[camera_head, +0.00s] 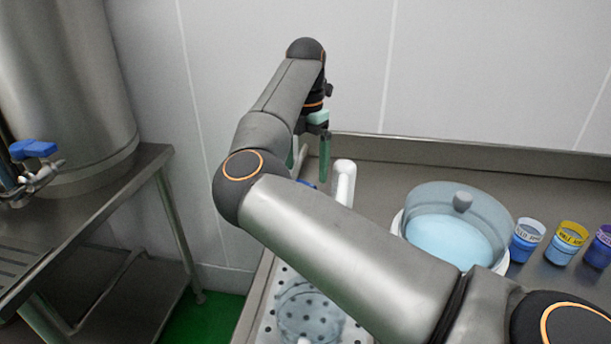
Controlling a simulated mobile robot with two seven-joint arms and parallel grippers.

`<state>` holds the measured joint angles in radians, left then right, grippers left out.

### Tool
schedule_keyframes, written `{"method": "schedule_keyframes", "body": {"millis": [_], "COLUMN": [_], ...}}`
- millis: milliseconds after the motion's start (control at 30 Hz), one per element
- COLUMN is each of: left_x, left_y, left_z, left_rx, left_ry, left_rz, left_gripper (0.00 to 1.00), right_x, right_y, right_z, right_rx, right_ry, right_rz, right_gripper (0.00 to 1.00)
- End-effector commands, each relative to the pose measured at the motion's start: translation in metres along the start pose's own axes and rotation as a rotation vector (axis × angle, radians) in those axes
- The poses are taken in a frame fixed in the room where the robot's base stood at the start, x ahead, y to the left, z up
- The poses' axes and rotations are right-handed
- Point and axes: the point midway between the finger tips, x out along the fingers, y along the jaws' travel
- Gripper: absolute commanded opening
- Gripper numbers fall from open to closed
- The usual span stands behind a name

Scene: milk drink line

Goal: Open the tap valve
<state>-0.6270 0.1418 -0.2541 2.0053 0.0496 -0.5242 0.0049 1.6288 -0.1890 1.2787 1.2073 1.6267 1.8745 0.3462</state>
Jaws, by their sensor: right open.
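My right gripper (311,168) is open, its green fingers pointing down, partly hidden behind my right forearm. Just beside it is a white curved tap pipe (345,178), with a small blue part (307,184) showing low between the fingers; the forearm hides most of it, so I cannot tell whether the fingers touch it. At the far left, a metal tap with a blue valve handle (33,150) is on the steel tank (70,90), well away from the gripper. My left gripper is not in view.
A glass-lidded pot (455,225) with light blue contents stands on the right counter, beside several small cups (566,243). A clear vessel (308,308) stands on the perforated white tray (268,325). A steel table (60,235) is at left, with a floor gap between.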

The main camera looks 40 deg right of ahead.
Motion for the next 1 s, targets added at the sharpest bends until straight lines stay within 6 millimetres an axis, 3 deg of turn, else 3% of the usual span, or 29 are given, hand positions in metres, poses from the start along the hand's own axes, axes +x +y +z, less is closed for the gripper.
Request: {"method": "schedule_keyframes", "body": {"millis": [33, 200, 400, 1000], "left_x": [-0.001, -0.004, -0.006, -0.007], "left_y": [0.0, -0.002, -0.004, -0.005], "left_z": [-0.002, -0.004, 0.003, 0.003], "left_rx": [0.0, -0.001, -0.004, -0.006], "left_ry": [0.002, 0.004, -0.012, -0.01], "left_rz": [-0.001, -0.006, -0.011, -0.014], "left_gripper": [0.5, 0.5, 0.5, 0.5], "right_x": [-0.015, -0.051, -0.079, -0.086], "right_y": [0.001, 0.0, 0.0, 0.0], "right_z": [0.001, 0.001, 0.0, 0.0], "right_rx": [-0.001, -0.002, -0.002, -0.001], "right_ry": [-0.003, -0.001, -0.001, -0.001], "right_rz": [0.005, 0.003, 0.002, 0.0], "right_gripper": [0.94, 0.94, 0.94, 0.94]}}
